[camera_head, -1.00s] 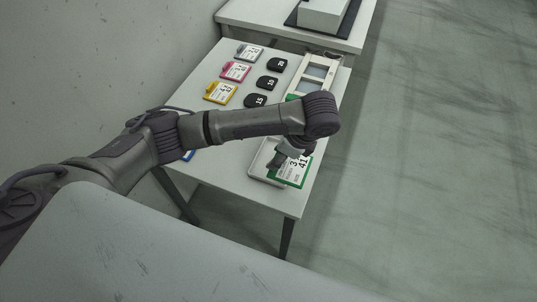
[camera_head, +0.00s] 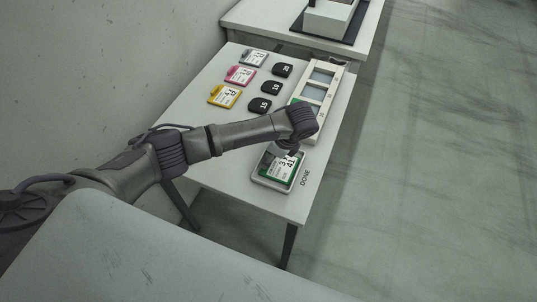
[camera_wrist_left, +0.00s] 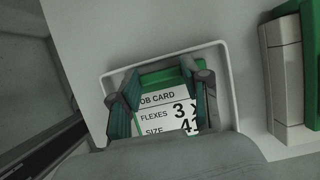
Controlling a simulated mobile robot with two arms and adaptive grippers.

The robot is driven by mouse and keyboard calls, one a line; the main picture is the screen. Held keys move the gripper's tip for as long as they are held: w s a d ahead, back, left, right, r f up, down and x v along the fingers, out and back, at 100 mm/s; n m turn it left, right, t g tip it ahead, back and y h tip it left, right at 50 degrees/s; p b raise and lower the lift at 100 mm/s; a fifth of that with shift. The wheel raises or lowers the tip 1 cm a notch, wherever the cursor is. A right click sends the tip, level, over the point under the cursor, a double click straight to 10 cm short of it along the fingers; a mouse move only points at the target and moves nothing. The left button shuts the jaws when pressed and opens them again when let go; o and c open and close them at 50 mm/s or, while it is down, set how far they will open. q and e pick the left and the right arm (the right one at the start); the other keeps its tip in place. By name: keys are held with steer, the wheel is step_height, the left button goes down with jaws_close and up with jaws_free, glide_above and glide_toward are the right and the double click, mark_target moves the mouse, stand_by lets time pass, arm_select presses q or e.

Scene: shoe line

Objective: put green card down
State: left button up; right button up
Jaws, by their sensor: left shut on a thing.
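The green card (camera_head: 284,170) is white-faced with a green border and reads "JOB CARD". My left gripper (camera_head: 282,153) is shut on it, with one finger at each side in the left wrist view (camera_wrist_left: 160,78). The card lies within the outline of the pale shallow tray (camera_head: 272,186), beside the word DONE on the table. The tray's rim (camera_wrist_left: 165,57) frames the card in the left wrist view. I cannot tell whether the card touches the tray floor. My gripper hides the card's far part. My right gripper is not in view.
A beige rack (camera_head: 322,92) with windows stands beyond the tray. Yellow (camera_head: 224,96), pink (camera_head: 240,75) and grey (camera_head: 254,57) cards and several black numbered pieces (camera_head: 270,88) lie at the far left. The table's front and right edges are near the tray.

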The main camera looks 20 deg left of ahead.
arm_select(q)
steer(key=shift+f, duration=0.15)
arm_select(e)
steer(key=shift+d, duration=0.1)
arm_select(q)
steer(key=o, duration=0.9)
steer(key=shift+o, duration=1.2)
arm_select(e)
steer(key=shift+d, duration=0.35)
arm_select(q)
steer(key=b+v, duration=0.1)
steer(key=v, duration=0.6)
steer(key=shift+d+r, duration=0.15)
steer(key=shift+r, duration=0.15)
step_height(320, 180, up, 4)
steer(key=p, duration=0.2)
glide_above(278, 164)
steer(key=d, duration=0.2)
steer(key=shift+s+a+r, duration=0.15)
steer(key=shift+r, duration=0.1)
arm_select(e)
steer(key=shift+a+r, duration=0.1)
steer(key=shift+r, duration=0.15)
